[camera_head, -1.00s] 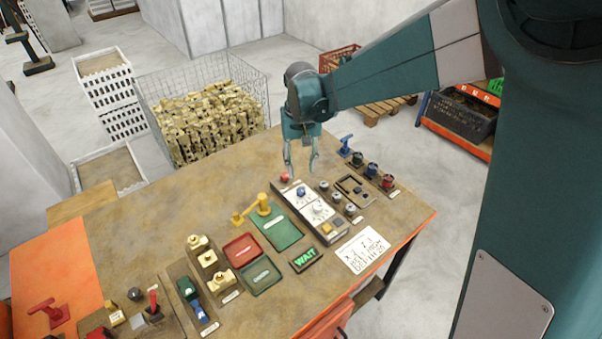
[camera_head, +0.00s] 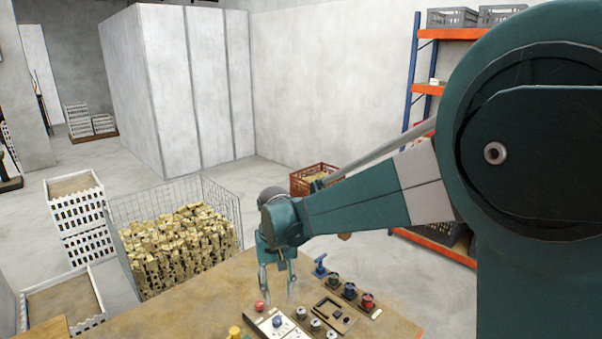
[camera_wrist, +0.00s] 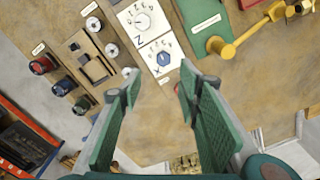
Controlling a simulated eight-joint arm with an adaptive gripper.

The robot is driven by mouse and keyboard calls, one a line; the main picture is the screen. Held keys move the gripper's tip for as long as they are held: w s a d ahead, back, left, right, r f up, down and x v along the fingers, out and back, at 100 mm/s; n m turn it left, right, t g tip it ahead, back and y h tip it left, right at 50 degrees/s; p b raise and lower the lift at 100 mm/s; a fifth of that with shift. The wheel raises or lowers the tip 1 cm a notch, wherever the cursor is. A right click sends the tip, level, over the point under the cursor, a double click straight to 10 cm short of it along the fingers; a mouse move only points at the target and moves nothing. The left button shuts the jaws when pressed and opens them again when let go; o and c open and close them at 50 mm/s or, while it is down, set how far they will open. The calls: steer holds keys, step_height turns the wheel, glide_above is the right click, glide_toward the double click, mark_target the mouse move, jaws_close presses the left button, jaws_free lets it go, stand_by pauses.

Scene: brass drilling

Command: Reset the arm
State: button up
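My gripper (camera_head: 278,282) hangs from my teal arm over the back part of the workbench (camera_head: 180,305) in the head view. Its two fingers point down and stand apart with nothing between them. In the wrist view my gripper (camera_wrist: 155,92) also shows its green finger pads spread, with bare bench and the edge of a white dial panel (camera_wrist: 150,30) beyond the tips. The panel also shows in the head view (camera_head: 291,333), just below the fingers, with a red button (camera_head: 260,306) beside it. I cannot tell the exact height of the fingertips above the panel.
A wire basket of brass parts (camera_head: 180,245) stands behind the bench. A blue clamp (camera_head: 320,264) and several dark knobs (camera_head: 349,290) sit right of the gripper. White crates (camera_head: 78,215) stand at left.

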steer(key=s+d+r+t, duration=0.2)
steer(key=s+d+r, duration=0.4)
steer(key=d, duration=0.4)
steer(key=s+d+r+m+t+b, duration=0.1)
steer(key=s+d+t, duration=0.4)
steer(key=s+d, duration=1.4)
steer(key=shift+s+d+r+m+b, duration=0.35)
steer(key=shift+s+r+m, duration=0.25)
steer(key=shift+r+m, duration=0.3)
steer(key=shift+f, duration=0.1)
stand_by(0.8)
